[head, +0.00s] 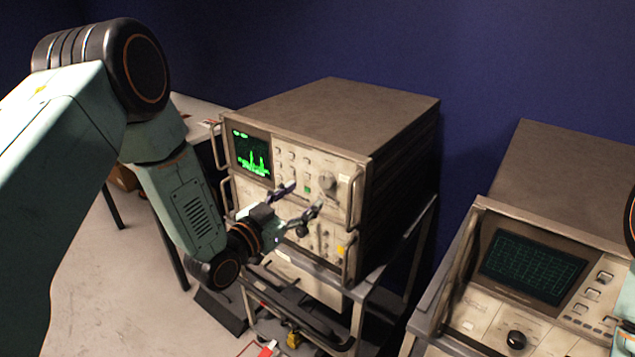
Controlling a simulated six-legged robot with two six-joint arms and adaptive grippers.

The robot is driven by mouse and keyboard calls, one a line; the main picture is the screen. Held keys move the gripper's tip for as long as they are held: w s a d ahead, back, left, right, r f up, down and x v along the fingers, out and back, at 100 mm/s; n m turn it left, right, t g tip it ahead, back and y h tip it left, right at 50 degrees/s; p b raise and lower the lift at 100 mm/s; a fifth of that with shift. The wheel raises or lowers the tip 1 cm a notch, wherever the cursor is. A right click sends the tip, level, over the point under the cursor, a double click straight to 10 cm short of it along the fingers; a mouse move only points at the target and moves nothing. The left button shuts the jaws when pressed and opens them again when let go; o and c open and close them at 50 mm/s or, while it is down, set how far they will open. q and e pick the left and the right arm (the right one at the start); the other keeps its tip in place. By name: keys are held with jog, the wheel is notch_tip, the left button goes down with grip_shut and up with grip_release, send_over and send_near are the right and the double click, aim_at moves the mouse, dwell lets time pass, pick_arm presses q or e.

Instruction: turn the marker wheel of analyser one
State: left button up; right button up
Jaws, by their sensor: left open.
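An analyser (335,105) with a beige front and a lit green trace stands on a cart in the middle. A large round grey knob (327,181), which looks like its marker wheel, is on the upper right of its front panel. My left gripper (304,197) is open and empty in front of the panel, its fingertips just below and left of the knob. They look apart from the knob, though the depth is hard to judge. The gripper hides part of the lower panel. My right gripper is out of view. I cannot read any label naming the analyser.
A second instrument (470,295) with a dim grid screen and a black knob (516,340) stands at the right. Metal handles (354,200) stick out from the analyser's front edges. The cart's lower shelf holds dark items. A pale table is behind my left arm.

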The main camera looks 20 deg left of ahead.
aim_at(324, 182)
pick_arm(q)
jog(key=p+x, duration=0.1)
jog(key=x, duration=0.5)
jog(key=shift+w+f, duration=0.1)
jog(key=shift+w, duration=0.3)
jog(key=shift+w+d, duration=0.1)
jog(key=shift+d, duration=0.25)
jog(key=shift+c, duration=0.3)
jog(key=shift+w+a, duration=0.1)
jog(key=shift+a, duration=0.15)
jog(key=c, duration=0.3)
jog(key=shift+d, duration=0.15)
jog(key=c, duration=0.8)
